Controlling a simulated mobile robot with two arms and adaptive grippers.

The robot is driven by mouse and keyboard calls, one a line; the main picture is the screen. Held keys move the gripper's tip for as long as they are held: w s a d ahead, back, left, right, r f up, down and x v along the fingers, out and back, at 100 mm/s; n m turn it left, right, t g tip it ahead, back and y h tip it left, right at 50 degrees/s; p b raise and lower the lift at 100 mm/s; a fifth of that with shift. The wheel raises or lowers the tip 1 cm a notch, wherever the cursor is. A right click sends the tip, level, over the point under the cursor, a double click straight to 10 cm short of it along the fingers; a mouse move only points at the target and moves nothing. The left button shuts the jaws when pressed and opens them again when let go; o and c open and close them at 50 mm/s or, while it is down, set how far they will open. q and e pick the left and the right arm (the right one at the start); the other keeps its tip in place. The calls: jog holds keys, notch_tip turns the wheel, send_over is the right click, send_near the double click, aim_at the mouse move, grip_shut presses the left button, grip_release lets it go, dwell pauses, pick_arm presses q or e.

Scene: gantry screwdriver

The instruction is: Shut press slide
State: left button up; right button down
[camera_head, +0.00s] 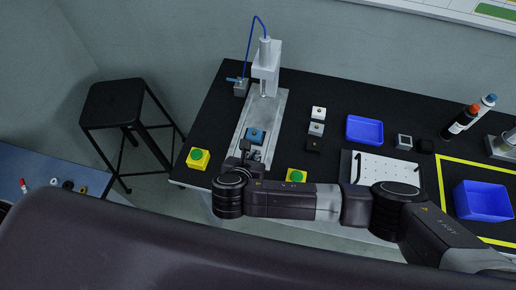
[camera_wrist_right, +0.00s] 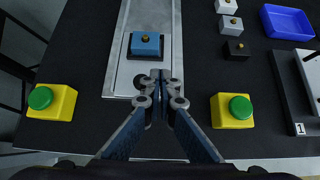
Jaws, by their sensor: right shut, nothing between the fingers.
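The press (camera_head: 265,65) stands at the back of the black table, a white column with a blue cable. Its slide is a silver base plate (camera_head: 265,112) running from the column to the table's front; it also shows in the wrist view (camera_wrist_right: 123,60). A blue block (camera_head: 255,136) with a brass knob sits on the plate's near part; it is also in the wrist view (camera_wrist_right: 146,45). My right gripper (camera_head: 247,150) is shut and empty, its fingertips (camera_wrist_right: 160,76) just in front of the blue block. Contact cannot be told. My left gripper is not in view.
Yellow boxes with green buttons flank the plate on the left (camera_head: 198,158) and right (camera_head: 297,175). White, grey and black blocks stand to its right, near a blue tray (camera_head: 364,130). A white board with a black handle (camera_head: 357,168) and bottles (camera_head: 461,121) are farther right.

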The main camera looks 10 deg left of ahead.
aim_at(260, 147)
jog(key=shift+x, duration=3.1)
jog(key=w+b, duration=0.2)
jog(key=w, duration=0.4)
jog(key=w+b, duration=0.2)
jog(key=w, duration=0.5)
jog(key=shift+w+d+f, duration=0.15)
jog(key=shift+w+d, duration=0.05)
jog(key=shift+w, duration=0.25)
jog(key=shift+r, duration=0.2)
